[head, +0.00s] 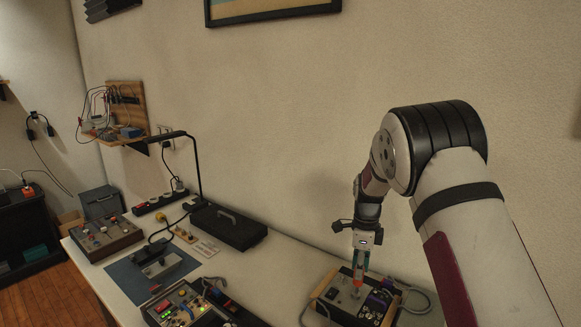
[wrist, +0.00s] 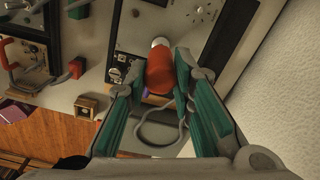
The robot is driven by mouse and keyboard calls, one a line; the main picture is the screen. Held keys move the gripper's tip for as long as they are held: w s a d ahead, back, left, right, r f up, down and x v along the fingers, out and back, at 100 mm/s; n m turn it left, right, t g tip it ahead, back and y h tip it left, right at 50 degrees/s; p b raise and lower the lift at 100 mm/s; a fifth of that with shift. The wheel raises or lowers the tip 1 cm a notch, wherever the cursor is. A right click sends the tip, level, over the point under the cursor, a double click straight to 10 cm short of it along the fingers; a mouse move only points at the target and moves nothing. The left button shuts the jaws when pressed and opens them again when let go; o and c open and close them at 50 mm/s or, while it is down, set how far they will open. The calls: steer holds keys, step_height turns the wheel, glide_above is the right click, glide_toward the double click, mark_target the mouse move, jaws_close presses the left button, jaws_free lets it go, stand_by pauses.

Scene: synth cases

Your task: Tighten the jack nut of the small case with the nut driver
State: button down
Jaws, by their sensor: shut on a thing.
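My gripper (head: 359,262) is shut on the red-orange handle of the nut driver (head: 358,274), which points down over the wood-sided case (head: 335,296) at the right of the bench. In the wrist view the red handle (wrist: 159,70) sits between the teal finger pads of my gripper (wrist: 160,72), with a pale metal part beyond it. I cannot tell whether the driver's tip touches the panel. A small grey box (head: 160,268) sits on the blue mat (head: 125,278); I cannot tell whether it is the small case. The jack nut cannot be made out.
A case with lit buttons (head: 185,305) stands at the front middle, and a knobbed case (head: 106,240) at the far left. A black box (head: 229,228) lies by the wall. A lamp (head: 197,165) rises behind the mat. Grey cables (head: 418,292) lie beside the right case.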

steer(key=shift+w+r, duration=0.2)
steer(key=shift+r, duration=1.35)
steer(key=shift+s+r, duration=0.15)
steer(key=shift+r, duration=0.35)
steer(key=shift+r+p, duration=0.1)
steer(key=shift+p, duration=0.2)
steer(key=shift+r, duration=0.35)
